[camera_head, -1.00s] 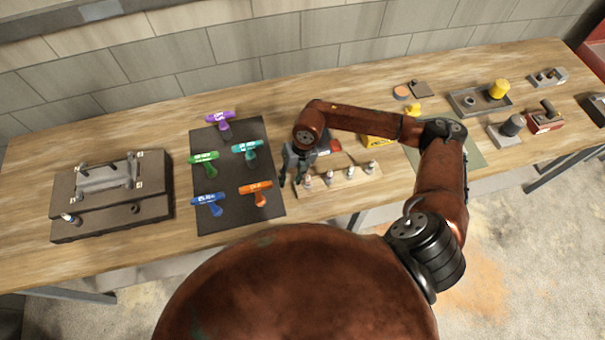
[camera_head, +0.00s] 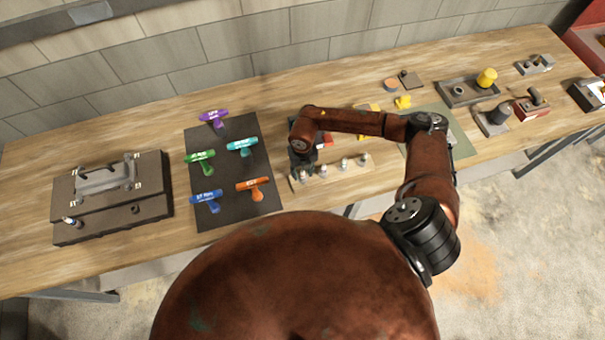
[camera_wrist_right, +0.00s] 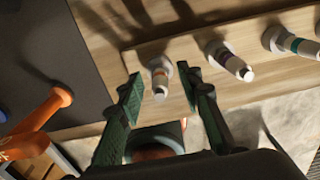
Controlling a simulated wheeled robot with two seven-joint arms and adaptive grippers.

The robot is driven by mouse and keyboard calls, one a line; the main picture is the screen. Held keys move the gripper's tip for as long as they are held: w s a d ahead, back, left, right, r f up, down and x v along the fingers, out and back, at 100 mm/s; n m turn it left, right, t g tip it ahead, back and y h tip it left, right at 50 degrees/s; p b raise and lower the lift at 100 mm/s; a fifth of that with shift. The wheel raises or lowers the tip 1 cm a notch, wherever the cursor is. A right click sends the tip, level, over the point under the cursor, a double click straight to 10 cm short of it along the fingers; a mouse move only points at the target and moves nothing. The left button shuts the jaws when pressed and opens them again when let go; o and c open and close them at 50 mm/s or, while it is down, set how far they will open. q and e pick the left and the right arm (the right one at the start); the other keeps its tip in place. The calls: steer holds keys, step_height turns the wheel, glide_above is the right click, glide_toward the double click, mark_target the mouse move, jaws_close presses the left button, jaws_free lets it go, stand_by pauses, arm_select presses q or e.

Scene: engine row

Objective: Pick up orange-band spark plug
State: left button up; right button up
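The orange-band spark plug (camera_wrist_right: 159,80) stands at the end of a light wooden rack (camera_wrist_right: 240,90), with a white tip and an orange ring. In the right wrist view it is between the two green-padded fingers of my right gripper (camera_wrist_right: 161,76), with gaps on both sides. That gripper is open. In the head view my right gripper (camera_head: 298,172) is over the left end of the rack (camera_head: 335,176) and partly hides that plug. A purple-band plug (camera_wrist_right: 229,62) and a green-band plug (camera_wrist_right: 294,43) stand farther along. My left gripper is not in view.
A dark mat (camera_head: 233,193) with several coloured T-handle tools lies left of the rack. The orange tool (camera_head: 252,184) is nearest. A dark engine block (camera_head: 110,210) holding a plug (camera_head: 70,222) is at far left. Other parts stand on the right.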

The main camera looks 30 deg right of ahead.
steer(key=shift+c, duration=0.3)
jaws_close()
steer(key=shift+r, duration=0.1)
